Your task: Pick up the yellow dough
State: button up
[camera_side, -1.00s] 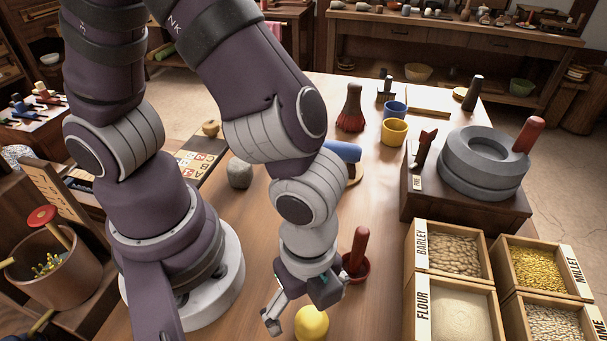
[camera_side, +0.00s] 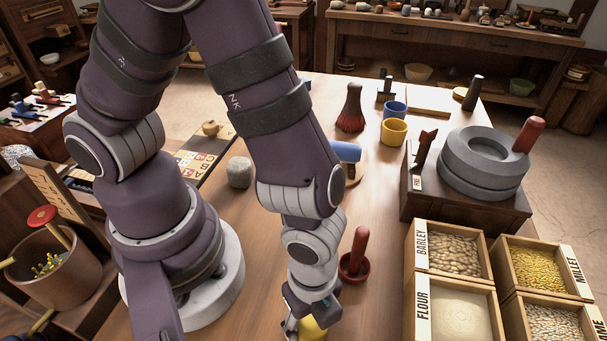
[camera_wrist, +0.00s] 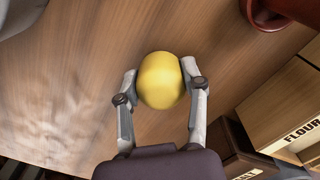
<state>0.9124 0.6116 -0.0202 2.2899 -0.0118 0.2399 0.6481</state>
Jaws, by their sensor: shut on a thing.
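The yellow dough (camera_wrist: 160,80) is a smooth round ball. In the wrist view it sits between the two fingers of my gripper (camera_wrist: 160,83), with a fingertip against each side. In the side view the dough (camera_side: 312,328) shows at the bottom edge, partly covered by my gripper (camera_side: 306,322). The gripper is shut on the dough. The frames do not clearly show whether the dough still touches the wooden table.
A red pestle in a red bowl (camera_side: 355,268) stands close to the right of my gripper.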

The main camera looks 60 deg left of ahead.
jog(key=shift+c, duration=1.1)
